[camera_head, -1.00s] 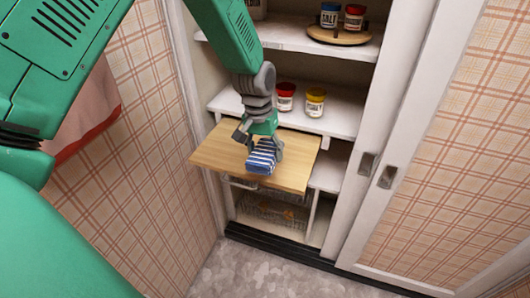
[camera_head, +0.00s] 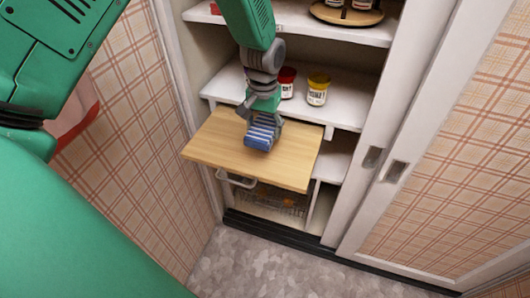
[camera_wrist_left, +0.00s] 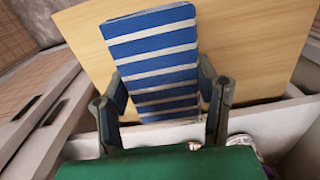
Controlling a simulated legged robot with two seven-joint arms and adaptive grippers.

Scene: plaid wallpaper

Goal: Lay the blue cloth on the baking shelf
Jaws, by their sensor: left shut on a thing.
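The blue cloth (camera_head: 260,133) is a folded bundle with white stripes. In the head view my left gripper (camera_head: 262,122) is shut on it, over the pale wooden pull-out board (camera_head: 215,145) that looks like the baking shelf. The left wrist view shows the cloth (camera_wrist_left: 155,60) between the two fingers of my left gripper (camera_wrist_left: 164,95), with the wooden board (camera_wrist_left: 250,50) behind it. I cannot tell whether the cloth touches the board. My right gripper is not in view.
A white shelf (camera_head: 345,107) behind the board carries a yellow-lidded jar (camera_head: 317,90) and a red-lidded jar (camera_head: 288,83). A wire basket (camera_head: 275,198) sits below. A sliding door (camera_head: 435,190) stands at the right. Much of the board is bare.

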